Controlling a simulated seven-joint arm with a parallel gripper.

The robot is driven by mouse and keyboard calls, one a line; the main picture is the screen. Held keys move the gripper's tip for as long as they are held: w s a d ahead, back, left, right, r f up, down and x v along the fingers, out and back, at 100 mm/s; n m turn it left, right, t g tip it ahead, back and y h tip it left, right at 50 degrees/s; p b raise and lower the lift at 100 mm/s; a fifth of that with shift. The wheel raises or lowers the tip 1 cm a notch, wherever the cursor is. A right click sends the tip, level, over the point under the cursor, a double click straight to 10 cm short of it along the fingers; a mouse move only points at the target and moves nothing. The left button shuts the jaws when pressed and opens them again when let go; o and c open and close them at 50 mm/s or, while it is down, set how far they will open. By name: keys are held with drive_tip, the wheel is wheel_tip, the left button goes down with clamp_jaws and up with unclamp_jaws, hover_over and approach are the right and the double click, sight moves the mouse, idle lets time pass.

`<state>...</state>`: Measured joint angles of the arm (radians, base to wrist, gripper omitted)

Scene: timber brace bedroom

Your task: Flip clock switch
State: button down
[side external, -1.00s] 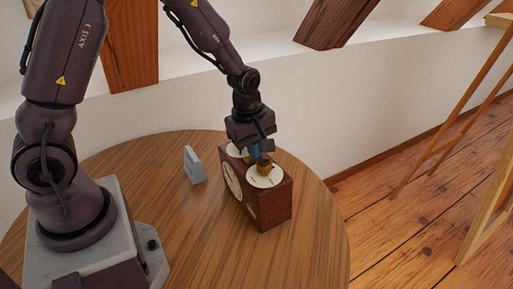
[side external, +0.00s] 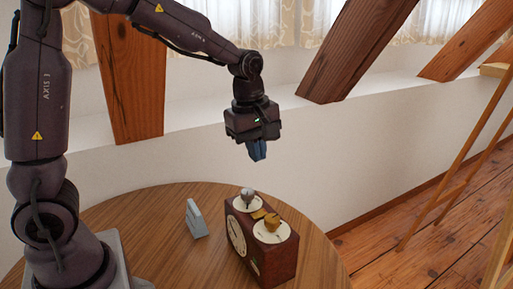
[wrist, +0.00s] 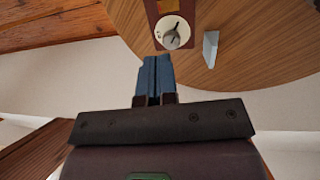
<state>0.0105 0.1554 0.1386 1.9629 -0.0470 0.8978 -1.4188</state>
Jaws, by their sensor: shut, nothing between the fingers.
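The clock (side external: 280,262) is a dark red-brown wooden box on the round table, with a cream dial on its front face. Its top carries two round cream dials, one with a grey knob (side external: 248,194) and one with a brass knob (side external: 272,222). A small brass plate (side external: 258,213) lies between them. My gripper (side external: 257,156) is shut and empty, in the air above the clock and touching nothing. In the wrist view, the blue fingers (wrist: 157,60) are together, and the grey-knob dial (wrist: 172,38) shows beyond their tips. The brass knob is out of that view.
A small grey upright block (side external: 196,219) stands on the wooden table (side external: 160,220) left of the clock; it also shows in the wrist view (wrist: 210,48). A white wall and slanted timber beams (side external: 360,50) are behind. The air around my gripper is clear.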

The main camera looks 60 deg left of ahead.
sight(263, 212)
drive_tip(key=shift+r, duration=0.25)
drive_tip(key=shift+s+d+f, duration=0.1)
drive_tip(key=shift+s+f, duration=0.05)
drive_tip(key=shift+s, duration=0.05)
idle(0.3)
drive_tip(key=f, duration=0.4)
drive_tip(key=w+f, duration=0.1)
drive_tip(key=f, duration=0.9)
drive_tip(key=shift+w, duration=0.4)
